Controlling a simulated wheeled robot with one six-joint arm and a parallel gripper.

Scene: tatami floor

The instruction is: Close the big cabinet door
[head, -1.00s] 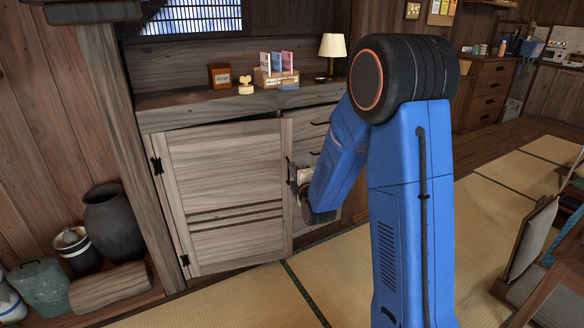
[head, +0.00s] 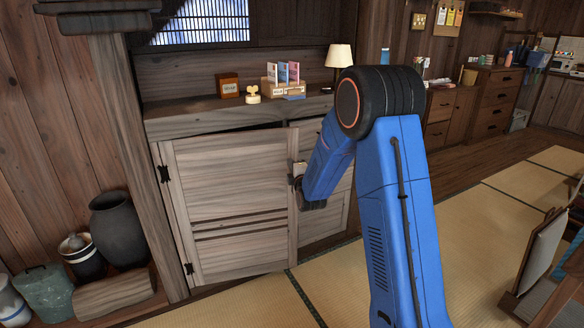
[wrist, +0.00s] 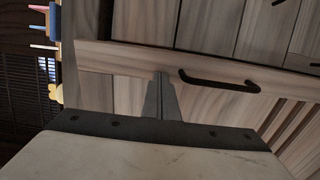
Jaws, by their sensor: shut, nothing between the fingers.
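The big cabinet door (head: 240,185) is grey-brown wood, hinged at its left side. It stands ajar, with its right edge out from the cabinet front and a dark gap along its top. My gripper (head: 298,178) is at the door's right edge, partly hidden by my blue arm. In the wrist view my gripper (wrist: 160,78) is shut and empty, its tips over the door's edge board (wrist: 125,60), beside the black bar handle (wrist: 220,82). I cannot tell whether the tips touch the wood.
The cabinet top (head: 215,115) holds a small clock, a card box (head: 283,85) and a lamp (head: 340,57). A dark jar (head: 117,228) and other pots stand left of the cabinet. Open tatami (head: 260,300) lies in front; a chair (head: 540,255) is at right.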

